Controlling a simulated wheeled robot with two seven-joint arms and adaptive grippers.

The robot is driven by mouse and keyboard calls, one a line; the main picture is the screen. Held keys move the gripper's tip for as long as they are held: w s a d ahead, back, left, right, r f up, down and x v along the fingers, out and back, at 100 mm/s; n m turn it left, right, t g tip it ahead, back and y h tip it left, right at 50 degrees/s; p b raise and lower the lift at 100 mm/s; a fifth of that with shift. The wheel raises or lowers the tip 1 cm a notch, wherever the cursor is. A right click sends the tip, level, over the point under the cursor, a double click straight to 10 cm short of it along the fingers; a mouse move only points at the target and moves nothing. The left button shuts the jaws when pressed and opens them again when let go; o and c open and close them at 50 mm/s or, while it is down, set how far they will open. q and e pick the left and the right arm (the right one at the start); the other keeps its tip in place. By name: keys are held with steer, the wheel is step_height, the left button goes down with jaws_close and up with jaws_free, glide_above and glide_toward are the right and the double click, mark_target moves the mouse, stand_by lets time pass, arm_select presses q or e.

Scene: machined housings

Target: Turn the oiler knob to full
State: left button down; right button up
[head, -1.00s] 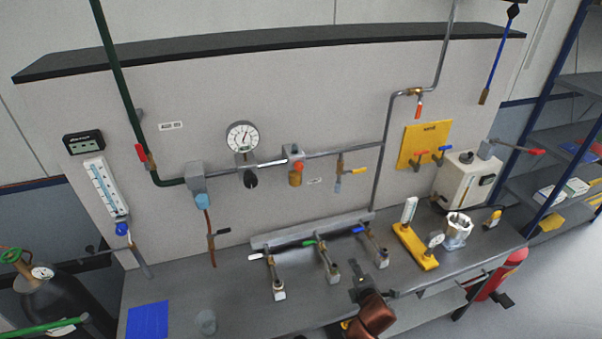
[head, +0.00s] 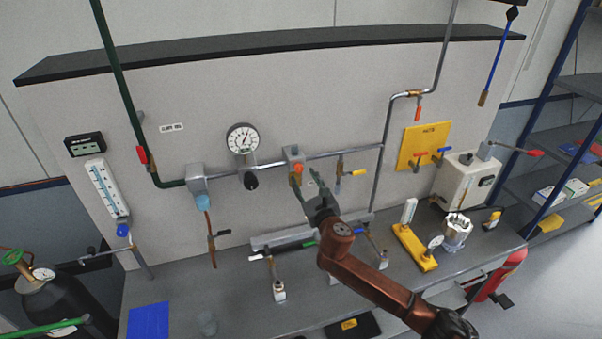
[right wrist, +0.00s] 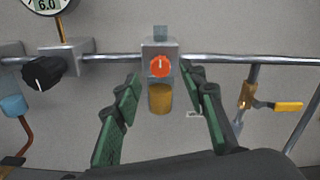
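The oiler is a grey block on the wall pipe with an orange-red knob (head: 297,168) on its front and an amber bowl below. In the right wrist view the knob (right wrist: 160,66) has a white pointer mark directed roughly upward, and the amber bowl (right wrist: 160,98) hangs under it. My right gripper (head: 307,186) is open in front of the oiler. In the right wrist view its green-padded fingers (right wrist: 163,105) stand on both sides of the bowl, apart from it, with the knob a little above the fingertips. My left gripper is not in view.
A pressure gauge (head: 242,138) and a black knob (head: 250,181) sit left of the oiler. A yellow-handled valve (head: 357,172) hangs to its right. Below, the bench (head: 240,300) carries several lever valves. The wall pipe (right wrist: 220,58) runs behind the fingers.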

mark_target(300, 170)
steer(key=shift+x, duration=2)
jaws_close()
